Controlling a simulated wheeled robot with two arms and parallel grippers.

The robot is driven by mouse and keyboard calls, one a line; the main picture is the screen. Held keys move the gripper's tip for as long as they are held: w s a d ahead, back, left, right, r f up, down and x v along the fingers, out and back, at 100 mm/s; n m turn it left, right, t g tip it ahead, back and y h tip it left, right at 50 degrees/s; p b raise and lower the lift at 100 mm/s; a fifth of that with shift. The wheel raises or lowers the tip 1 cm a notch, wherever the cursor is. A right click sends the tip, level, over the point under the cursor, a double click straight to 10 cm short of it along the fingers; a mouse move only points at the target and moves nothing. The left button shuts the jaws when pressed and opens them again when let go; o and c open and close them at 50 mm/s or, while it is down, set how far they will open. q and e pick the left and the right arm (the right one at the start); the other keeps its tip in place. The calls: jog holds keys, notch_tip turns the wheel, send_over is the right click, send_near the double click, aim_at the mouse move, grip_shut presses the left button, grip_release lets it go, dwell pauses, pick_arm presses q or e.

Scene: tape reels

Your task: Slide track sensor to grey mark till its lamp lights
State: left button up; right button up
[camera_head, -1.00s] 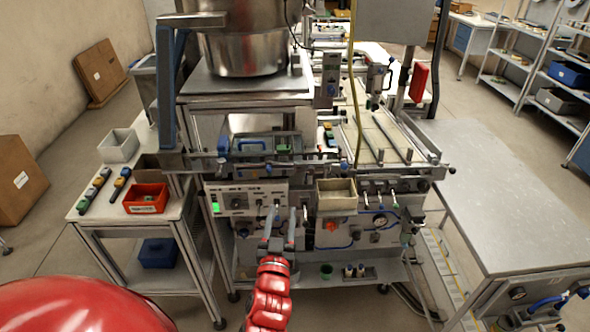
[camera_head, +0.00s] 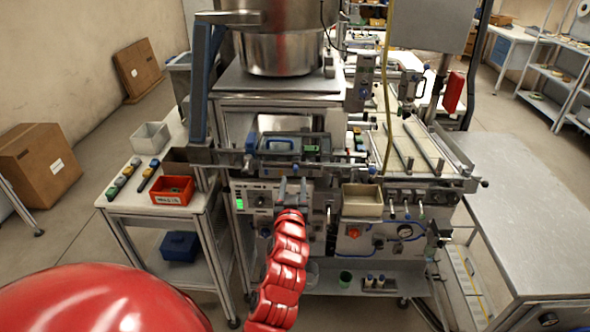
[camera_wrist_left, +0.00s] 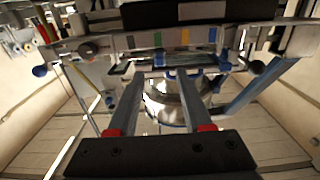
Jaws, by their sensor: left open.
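My left gripper (camera_head: 293,184) is open and empty in front of the machine's front rail, just below it in the head view. In the left wrist view its two fingers (camera_wrist_left: 157,82) point at the rail's underside with a gap between them. A small blue part (camera_wrist_left: 165,74) shows between the fingertips at the rail; I cannot tell if it is the track sensor or if they touch it. A strip of coloured marks (camera_wrist_left: 184,37) runs along the rail above, with pale or grey, green and orange patches. No lit sensor lamp can be made out. My right gripper is not in view.
A beige bin (camera_head: 362,201) hangs on the machine front right of the gripper. A green-lit control panel (camera_head: 240,201) is at its left. A red bin (camera_head: 172,190) stands on the left side table. A grey table (camera_head: 510,225) is at right.

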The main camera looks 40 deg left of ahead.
aim_at(295, 170)
pick_arm(q)
jog(key=shift+p+x, duration=0.8)
jog(key=shift+x, duration=2.15)
jog(key=shift+d, duration=0.1)
grip_shut()
